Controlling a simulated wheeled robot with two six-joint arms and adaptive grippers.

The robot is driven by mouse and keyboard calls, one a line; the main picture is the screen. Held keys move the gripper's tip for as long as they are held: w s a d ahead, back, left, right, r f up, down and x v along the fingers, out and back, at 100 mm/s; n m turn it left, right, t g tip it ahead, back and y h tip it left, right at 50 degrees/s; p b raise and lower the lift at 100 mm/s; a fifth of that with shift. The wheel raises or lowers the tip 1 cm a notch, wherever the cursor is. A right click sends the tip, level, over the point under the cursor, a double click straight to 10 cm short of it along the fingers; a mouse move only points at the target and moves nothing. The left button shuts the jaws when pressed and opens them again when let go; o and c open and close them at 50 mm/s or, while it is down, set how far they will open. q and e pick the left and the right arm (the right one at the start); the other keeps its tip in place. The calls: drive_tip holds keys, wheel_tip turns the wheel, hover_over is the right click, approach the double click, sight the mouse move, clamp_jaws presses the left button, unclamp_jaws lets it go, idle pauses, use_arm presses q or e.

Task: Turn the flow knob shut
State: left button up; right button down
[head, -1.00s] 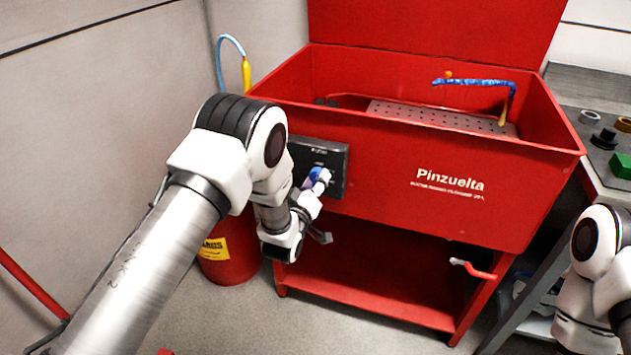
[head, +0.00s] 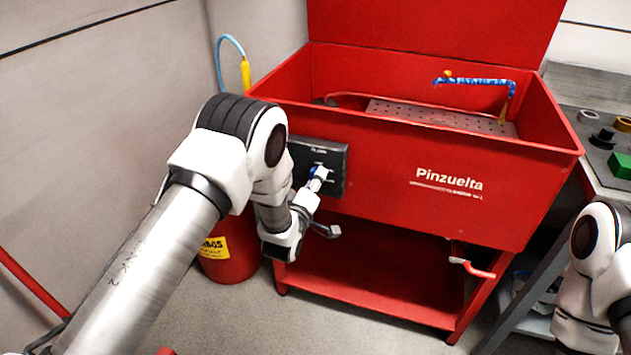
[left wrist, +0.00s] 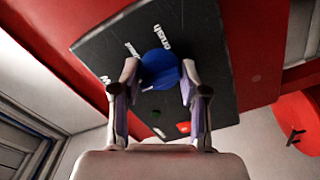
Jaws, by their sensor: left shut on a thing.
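The flow knob (left wrist: 158,69) is blue and round and sits on a black control panel (left wrist: 207,45) with white lettering. In the head view the panel (head: 336,157) is on the left of the red washer's front, and only a little blue of the knob shows past my fingers. My left gripper (left wrist: 160,76) is shut on the knob, one finger on each side of it. In the head view the left gripper (head: 317,181) is at the panel, partly hidden by my wrist. My right gripper is out of view; only part of my right arm shows.
The red washer basin (head: 365,130) holds a perforated tray (head: 440,117) and a blue hose (head: 470,82). A red drum (head: 228,262) with a yellow label stands below my left arm. A small valve handle (head: 472,268) sticks out at the lower right. A bench with parts is at the right.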

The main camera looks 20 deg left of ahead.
use_arm(q)
drive_tip(key=o, duration=1.1)
drive_tip(key=shift+o, duration=0.2)
drive_tip(key=s, duration=1.2)
drive_tip(key=shift+a, duration=0.2)
